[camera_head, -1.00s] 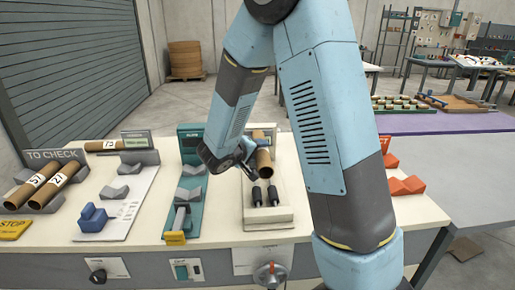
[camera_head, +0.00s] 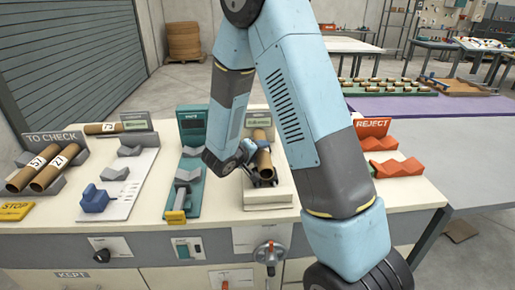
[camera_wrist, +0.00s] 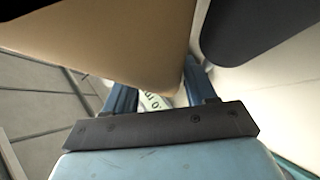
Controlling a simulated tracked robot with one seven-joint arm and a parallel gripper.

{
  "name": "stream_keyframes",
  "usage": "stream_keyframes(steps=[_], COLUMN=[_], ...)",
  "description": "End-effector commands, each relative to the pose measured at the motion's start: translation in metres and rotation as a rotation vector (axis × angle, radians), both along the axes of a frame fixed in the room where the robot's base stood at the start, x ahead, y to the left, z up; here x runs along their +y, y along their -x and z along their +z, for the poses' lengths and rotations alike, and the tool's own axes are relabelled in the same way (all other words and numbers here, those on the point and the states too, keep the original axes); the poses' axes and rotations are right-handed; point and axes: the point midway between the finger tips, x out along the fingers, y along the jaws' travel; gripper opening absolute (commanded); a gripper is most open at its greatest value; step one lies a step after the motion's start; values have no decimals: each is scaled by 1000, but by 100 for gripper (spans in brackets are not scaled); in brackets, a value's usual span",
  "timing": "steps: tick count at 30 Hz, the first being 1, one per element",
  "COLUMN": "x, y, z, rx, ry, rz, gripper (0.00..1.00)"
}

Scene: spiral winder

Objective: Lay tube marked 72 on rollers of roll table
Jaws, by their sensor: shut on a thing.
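A brown cardboard tube (camera_head: 264,158) is in my gripper (camera_head: 249,153) at the roll table (camera_head: 268,201). The tube lies lengthwise along the roll table, over its dark rollers; I cannot tell whether it touches them. No number can be read on it. In the wrist view the tube (camera_wrist: 120,40) fills the upper left, close to the blue fingers of my gripper (camera_wrist: 160,92). The rollers are mostly hidden beneath the tube. A small lit display (camera_head: 258,122) stands behind the tube.
The TO CHECK rack (camera_head: 60,138) at left holds two marked tubes, with another marked tube (camera_head: 103,128) behind. A white fixture with a blue block (camera_head: 95,199) and a teal fixture (camera_head: 192,125) stand between. The red REJECT rack (camera_head: 385,168) is at right, beyond my arm.

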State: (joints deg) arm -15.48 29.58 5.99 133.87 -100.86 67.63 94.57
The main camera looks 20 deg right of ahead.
Motion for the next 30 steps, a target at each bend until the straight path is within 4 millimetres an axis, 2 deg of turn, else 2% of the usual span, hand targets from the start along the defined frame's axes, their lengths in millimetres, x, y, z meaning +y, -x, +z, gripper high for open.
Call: stream_keyframes(steps=[9, 10, 19, 30], x=[0, 0, 0, 7], y=[0, 0, 0, 4], z=[-1, -1, -1, 1], rx=[0, 0, 0, 0], ry=[0, 0, 0, -1], rz=[0, 0, 0, 1], gripper=[24, 58, 85, 85])
